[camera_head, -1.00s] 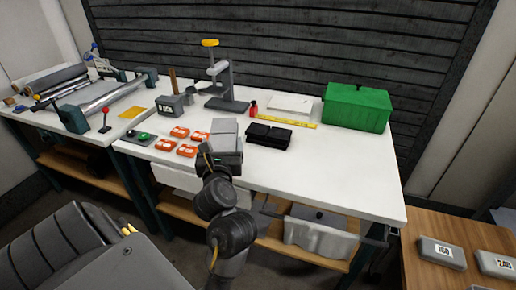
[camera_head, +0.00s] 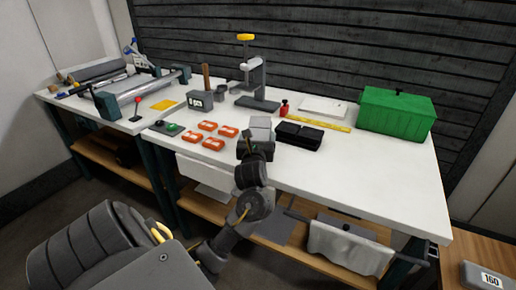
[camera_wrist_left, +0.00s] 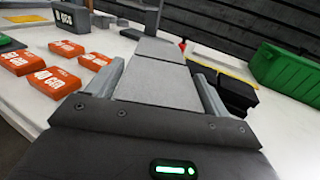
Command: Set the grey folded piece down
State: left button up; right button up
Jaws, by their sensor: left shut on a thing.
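The grey folded piece (camera_head: 261,124) is in my left gripper (camera_head: 257,143), over the white workbench (camera_head: 360,170) near its front edge. It is between the orange tags and the black case. In the left wrist view the piece (camera_wrist_left: 158,82) shows as two flat grey panels with a crease across, one finger on each side of it. My left gripper (camera_wrist_left: 160,92) is shut on it. Whether its underside touches the bench cannot be told. My right gripper is not in view.
Several orange tags (camera_head: 207,125) lie left of the piece, a black case (camera_head: 299,134) close on its right. Behind are a grey stand (camera_head: 258,88), red bottle (camera_head: 284,107), yellow ruler (camera_head: 322,124) and green box (camera_head: 397,113). The bench's right front is clear.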

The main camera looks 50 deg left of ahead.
pick_arm(q)
jog(key=shift+w+a+f, duration=0.2)
jog(key=shift+a+f, duration=0.05)
jog(key=shift+f, duration=0.15)
jog(key=shift+w+f, duration=0.1)
jog(key=shift+f, duration=1.5)
jog(key=shift+f, duration=0.1)
jog(key=o, duration=1)
jog(key=v, duration=1.2)
